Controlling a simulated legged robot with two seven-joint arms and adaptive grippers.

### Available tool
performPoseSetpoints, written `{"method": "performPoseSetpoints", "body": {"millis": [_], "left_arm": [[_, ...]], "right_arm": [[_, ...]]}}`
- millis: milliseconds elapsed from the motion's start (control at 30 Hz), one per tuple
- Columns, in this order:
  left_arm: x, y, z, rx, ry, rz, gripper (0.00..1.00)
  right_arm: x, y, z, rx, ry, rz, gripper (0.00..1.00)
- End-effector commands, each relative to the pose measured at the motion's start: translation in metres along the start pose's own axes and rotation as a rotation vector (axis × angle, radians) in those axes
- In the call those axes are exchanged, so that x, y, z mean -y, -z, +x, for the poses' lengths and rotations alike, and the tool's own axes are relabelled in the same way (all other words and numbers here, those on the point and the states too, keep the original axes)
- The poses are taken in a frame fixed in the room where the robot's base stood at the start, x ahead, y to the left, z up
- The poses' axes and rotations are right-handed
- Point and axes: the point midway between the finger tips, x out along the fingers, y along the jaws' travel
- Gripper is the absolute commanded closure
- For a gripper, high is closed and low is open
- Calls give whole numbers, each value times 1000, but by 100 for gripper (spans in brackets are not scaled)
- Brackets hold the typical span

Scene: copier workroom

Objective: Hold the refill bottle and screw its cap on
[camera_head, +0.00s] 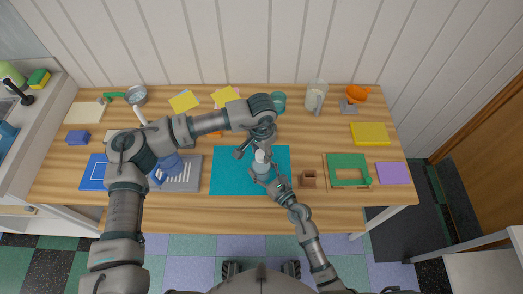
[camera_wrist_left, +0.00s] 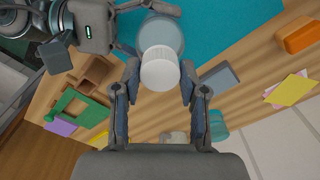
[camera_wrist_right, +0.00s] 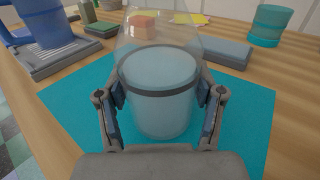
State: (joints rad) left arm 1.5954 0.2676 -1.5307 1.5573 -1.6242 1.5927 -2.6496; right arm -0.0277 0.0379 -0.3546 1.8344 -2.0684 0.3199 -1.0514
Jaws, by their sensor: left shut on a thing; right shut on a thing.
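The refill bottle (camera_head: 262,168) is a pale blue, see-through bottle standing over the teal mat (camera_head: 226,180). My right gripper (camera_wrist_right: 160,98) is shut around its lower body, with a dark band showing near finger height. The white cap (camera_wrist_left: 160,70) is at the bottle's top, and my left gripper (camera_wrist_left: 160,82) is shut on it from above, one finger on each side. In the left wrist view the cap lines up with the bottle (camera_wrist_left: 162,35) behind it. Whether the cap touches the neck or is threaded cannot be told. The cap is not seen in the right wrist view.
A blue jug (camera_head: 168,166) and a grey slotted tray (camera_head: 188,180) lie left of the mat. A brown box (camera_head: 308,180) and a green frame (camera_head: 348,162) are to the right. A teal cup (camera_head: 278,103) and a clear pitcher (camera_head: 313,97) stand behind.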

Motion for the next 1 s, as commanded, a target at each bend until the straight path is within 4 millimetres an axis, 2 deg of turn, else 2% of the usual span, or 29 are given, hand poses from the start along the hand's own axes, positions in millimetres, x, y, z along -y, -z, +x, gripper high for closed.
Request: {"method": "performPoseSetpoints", "body": {"millis": [100,200,467,500,600,867,1000], "left_arm": [[2,-1,0,3,1,156,68],[2,-1,0,3,1,215,68],[3,-1,0,4,3,222,68],[3,-1,0,4,3,221,53],[3,-1,0,3,2,221,32],[2,0,0,2,1,221,32],[2,0,-7,0,1,222,32]], "right_arm": [[2,2,-1,-3,5,3,100],[2,2,-1,-3,5,3,100],[3,2,-1,-3,7,3,100],[3,2,-1,-3,7,3,100],[3,2,-1,-3,6,3,100],[2,2,0,-3,3,2,100],[1,2,0,-3,2,2,100]]}}
